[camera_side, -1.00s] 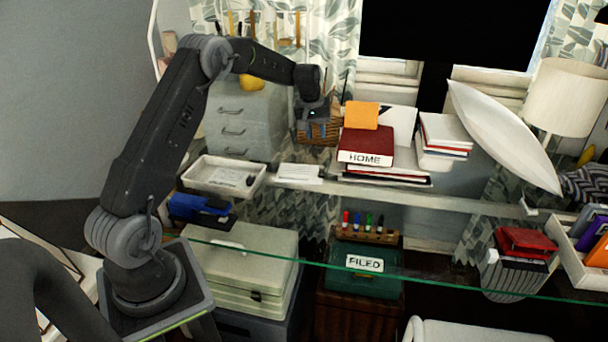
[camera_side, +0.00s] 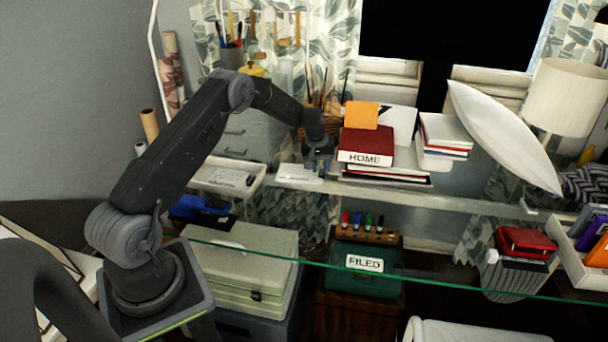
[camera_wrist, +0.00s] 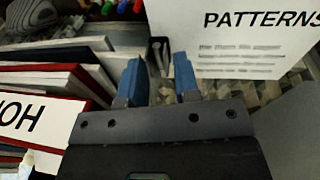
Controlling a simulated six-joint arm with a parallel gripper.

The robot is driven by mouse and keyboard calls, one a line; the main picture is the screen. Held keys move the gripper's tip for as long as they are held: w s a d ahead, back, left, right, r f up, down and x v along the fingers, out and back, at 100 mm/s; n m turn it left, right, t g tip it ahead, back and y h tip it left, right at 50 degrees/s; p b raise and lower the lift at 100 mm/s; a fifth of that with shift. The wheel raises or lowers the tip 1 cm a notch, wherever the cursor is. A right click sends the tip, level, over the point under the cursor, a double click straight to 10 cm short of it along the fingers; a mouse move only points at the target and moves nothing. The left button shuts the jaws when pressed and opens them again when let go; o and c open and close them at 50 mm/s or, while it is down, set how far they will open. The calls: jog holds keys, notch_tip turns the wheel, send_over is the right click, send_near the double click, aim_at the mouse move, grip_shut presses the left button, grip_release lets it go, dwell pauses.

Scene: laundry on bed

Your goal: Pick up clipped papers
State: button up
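The clipped papers are a white sheaf (camera_side: 296,172) lying on the glass shelf, left of the red HOME book. In the wrist view the sheet, printed PATTERNS (camera_wrist: 240,45), fills the top right. A dark clip (camera_wrist: 158,48) shows at its left edge in that view. My gripper (camera_side: 319,158) is low over the right end of the papers, pointing down. In the wrist view its two blue fingers (camera_wrist: 160,64) are apart, with the clip showing beyond the gap between them. Nothing is visibly held. Whether the fingertips touch the clip is hard to tell.
The red HOME book (camera_side: 365,146) and its stack stand close on the right. A white tray (camera_side: 207,189) is on the left, and a wicker basket (camera_side: 331,127) is behind. Below the shelf are a green FILED box (camera_side: 340,283) and colored markers.

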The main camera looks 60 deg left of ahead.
jog(key=shift+w+f, duration=0.1)
jog(key=shift+f, duration=0.3)
grip_shut()
